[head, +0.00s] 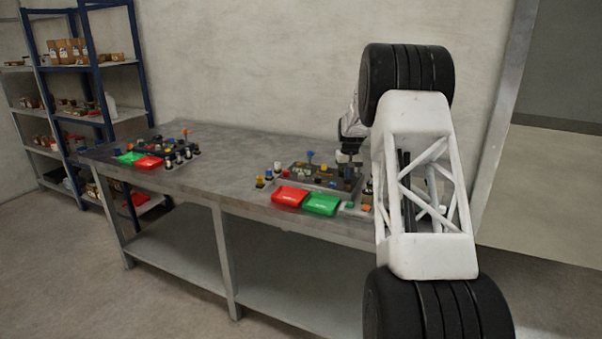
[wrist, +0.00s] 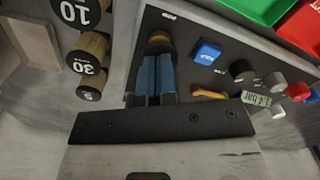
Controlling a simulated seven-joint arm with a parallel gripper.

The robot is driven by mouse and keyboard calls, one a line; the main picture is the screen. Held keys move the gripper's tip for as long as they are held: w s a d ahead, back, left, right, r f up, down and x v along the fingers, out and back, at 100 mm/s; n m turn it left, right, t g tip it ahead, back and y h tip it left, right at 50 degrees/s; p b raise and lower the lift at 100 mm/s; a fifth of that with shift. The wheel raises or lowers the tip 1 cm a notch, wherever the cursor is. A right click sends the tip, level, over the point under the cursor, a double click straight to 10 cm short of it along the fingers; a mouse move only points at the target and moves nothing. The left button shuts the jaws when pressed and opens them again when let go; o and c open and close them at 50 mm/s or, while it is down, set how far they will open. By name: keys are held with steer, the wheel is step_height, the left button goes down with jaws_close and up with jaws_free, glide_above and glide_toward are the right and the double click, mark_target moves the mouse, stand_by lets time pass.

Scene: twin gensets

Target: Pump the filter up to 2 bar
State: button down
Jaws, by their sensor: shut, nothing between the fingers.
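In the wrist view my gripper (wrist: 154,98) is shut and empty, its two bluish fingers side by side over the dark panel. A round brass-coloured knob (wrist: 160,43) shows just beyond the fingertips; I cannot tell whether they touch it. A small display (wrist: 256,98) with a pressure-like reading is to the right, turned and too small to read surely. An orange lever (wrist: 209,93) and a blue button (wrist: 207,53) lie between them. In the head view my gripper (head: 343,157) is at the right-hand panel (head: 318,176), partly behind my arm. I cannot pick out the filter.
Brass weights (wrist: 90,52) marked with numbers stand left of the panel. Dark, grey and red knobs (wrist: 297,90) crowd its right side. Red (head: 290,196) and green (head: 321,204) trays lie in front. A second station (head: 150,160) is on the left; the bench (head: 230,165) between is clear.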

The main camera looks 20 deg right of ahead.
steer(key=shift+r, duration=1.25)
steer(key=shift+f, duration=1.65)
steer(key=shift+r, duration=1.65)
steer(key=shift+f, duration=1.05)
steer(key=shift+r, duration=2.85)
